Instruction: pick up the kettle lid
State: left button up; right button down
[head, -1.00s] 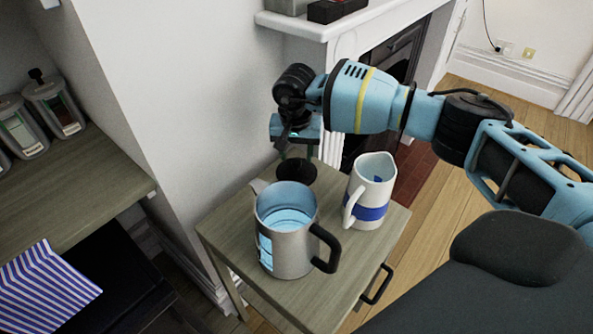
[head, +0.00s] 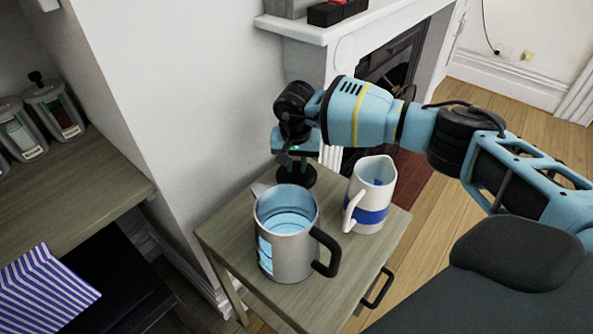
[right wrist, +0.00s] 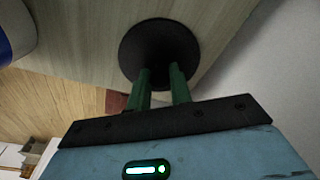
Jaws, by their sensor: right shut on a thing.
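The kettle lid (head: 297,177) is a black round disc at the back of the small wooden side table, behind the kettle. In the right wrist view the lid (right wrist: 158,45) shows as a dark disc over the table top. My right gripper (right wrist: 160,78) is shut on the lid's middle, its two green fingers close together; its grip point is partly hidden. The lid appears to be at table level; I cannot tell if it touches the wood. The open steel kettle (head: 288,245), with a black handle, stands in front of it. My left gripper is not in view.
A white jug (head: 370,195) with a blue band stands on the side table (head: 320,290), right of the kettle and near my right arm. A white wall and fireplace (head: 330,45) are behind. A counter (head: 90,190) with canisters is at left.

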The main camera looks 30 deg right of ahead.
aim_at(298, 163)
jog(key=shift+r, duration=0.2)
jog(key=shift+r, duration=0.25)
jog(key=r, duration=0.2)
jog(key=shift+d+r, duration=0.2)
jog(key=shift+r, duration=0.2)
jog(key=s+d, duration=0.4)
jog(key=d, duration=0.4)
jog(key=s+d+b, duration=0.1)
jog(key=s+d, duration=0.2)
jog(key=d, duration=0.5)
jog(key=shift+s, duration=0.4)
